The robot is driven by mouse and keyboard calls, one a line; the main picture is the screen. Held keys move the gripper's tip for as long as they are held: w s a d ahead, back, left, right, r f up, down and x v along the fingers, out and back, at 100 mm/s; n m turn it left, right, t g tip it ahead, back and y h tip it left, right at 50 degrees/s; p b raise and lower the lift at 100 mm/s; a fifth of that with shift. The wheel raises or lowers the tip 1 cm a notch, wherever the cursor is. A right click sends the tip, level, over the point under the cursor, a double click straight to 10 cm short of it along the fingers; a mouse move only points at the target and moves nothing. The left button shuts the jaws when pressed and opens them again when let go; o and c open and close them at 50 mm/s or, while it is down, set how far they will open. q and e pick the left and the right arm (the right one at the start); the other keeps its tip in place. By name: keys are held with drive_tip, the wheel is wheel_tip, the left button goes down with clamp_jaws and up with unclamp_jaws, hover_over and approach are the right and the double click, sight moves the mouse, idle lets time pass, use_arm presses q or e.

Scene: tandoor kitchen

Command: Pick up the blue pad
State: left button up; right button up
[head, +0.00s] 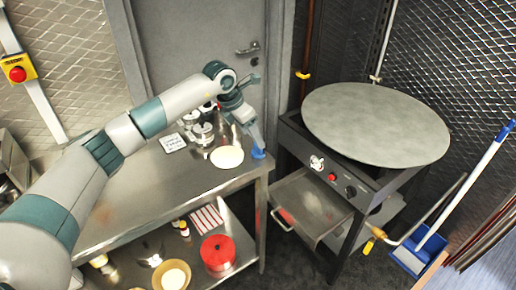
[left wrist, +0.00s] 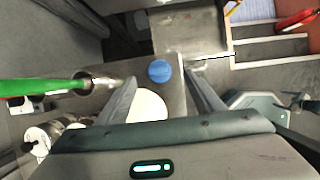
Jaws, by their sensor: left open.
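The blue pad (head: 258,154) is a small round blue piece at the front right corner of the steel table (head: 130,205). In the left wrist view the blue pad (left wrist: 159,70) shows whole, near the table edge, between the lines of the two fingers. My left gripper (head: 255,143) points down over that corner, right above the pad. In the left wrist view my left gripper (left wrist: 160,74) is open, with nothing held between its fingers. The gap in height between fingertips and pad is hard to judge. My right gripper does not show in the head view.
A pale round disc (head: 227,157) lies just left of the pad. Metal jars (head: 202,133) and a white label card (head: 173,143) stand farther left. A green-handled tool (left wrist: 40,87) reaches in near the left finger. A griddle stove (head: 345,165) stands right, across a gap.

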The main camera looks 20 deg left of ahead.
sight(258, 150)
use_arm(q)
drive_tip(key=shift+x, duration=1.05)
drive_tip(key=shift+w+d+f+p, duration=0.1)
drive_tip(key=shift+w+f+p, duration=0.2)
drive_tip(key=shift+p, duration=0.4)
drive_tip(key=p+x, duration=0.1)
drive_tip(key=x, duration=0.2)
drive_tip(key=shift+p, duration=0.35)
drive_tip(key=shift+w+d+f, duration=0.1)
drive_tip(key=shift+w+f, duration=0.05)
drive_tip(key=shift+f, duration=0.5)
drive_tip(key=shift+c, duration=0.5)
drive_tip(key=c, duration=1)
